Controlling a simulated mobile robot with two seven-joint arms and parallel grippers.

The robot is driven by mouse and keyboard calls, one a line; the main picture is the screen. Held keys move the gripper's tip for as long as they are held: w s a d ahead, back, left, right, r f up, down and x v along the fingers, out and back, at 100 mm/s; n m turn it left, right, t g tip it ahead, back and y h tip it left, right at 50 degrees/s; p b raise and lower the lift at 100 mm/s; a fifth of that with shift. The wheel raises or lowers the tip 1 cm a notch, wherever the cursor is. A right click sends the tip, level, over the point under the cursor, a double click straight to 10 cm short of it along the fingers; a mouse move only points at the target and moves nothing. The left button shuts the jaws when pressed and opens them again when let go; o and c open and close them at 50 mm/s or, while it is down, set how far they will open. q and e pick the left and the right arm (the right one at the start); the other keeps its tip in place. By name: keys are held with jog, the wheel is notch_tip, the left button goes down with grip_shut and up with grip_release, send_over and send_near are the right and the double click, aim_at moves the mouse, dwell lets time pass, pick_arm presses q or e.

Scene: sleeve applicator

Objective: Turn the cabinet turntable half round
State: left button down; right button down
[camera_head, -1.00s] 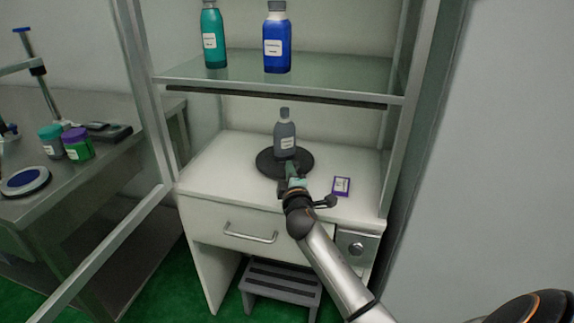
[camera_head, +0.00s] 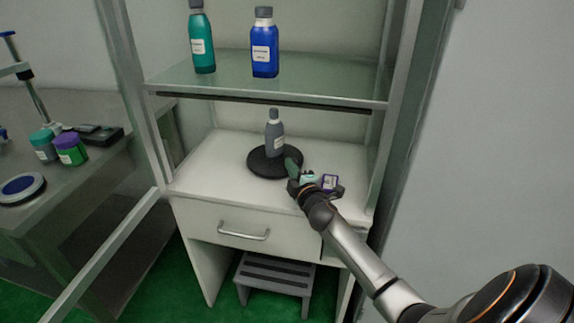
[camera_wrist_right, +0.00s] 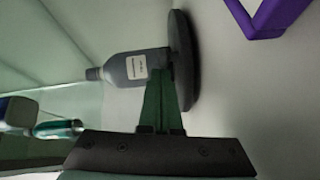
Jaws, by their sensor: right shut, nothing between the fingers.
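The cabinet turntable (camera_head: 262,168) is a black round disc on the white cabinet top. A grey bottle (camera_head: 274,131) with a white label stands upright on it; the label faces front and a little right. My right gripper (camera_head: 291,165) is shut and empty at the disc's right front edge. In the right wrist view the shut green fingers (camera_wrist_right: 165,88) reach to the rim of the turntable (camera_wrist_right: 184,60), close to the bottle (camera_wrist_right: 125,67). I cannot tell whether they touch the disc. My left gripper is not in view.
Above, a glass shelf (camera_head: 330,80) holds a teal bottle (camera_head: 201,42) and a blue bottle (camera_head: 265,46). Cabinet posts frame both sides. The cabinet top left of the disc is clear.

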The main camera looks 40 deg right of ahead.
aim_at(301, 162)
jog(key=shift+d, duration=1.65)
jog(key=shift+p, duration=0.3)
jog(key=shift+w+d, duration=0.1)
jog(key=shift+d, duration=0.15)
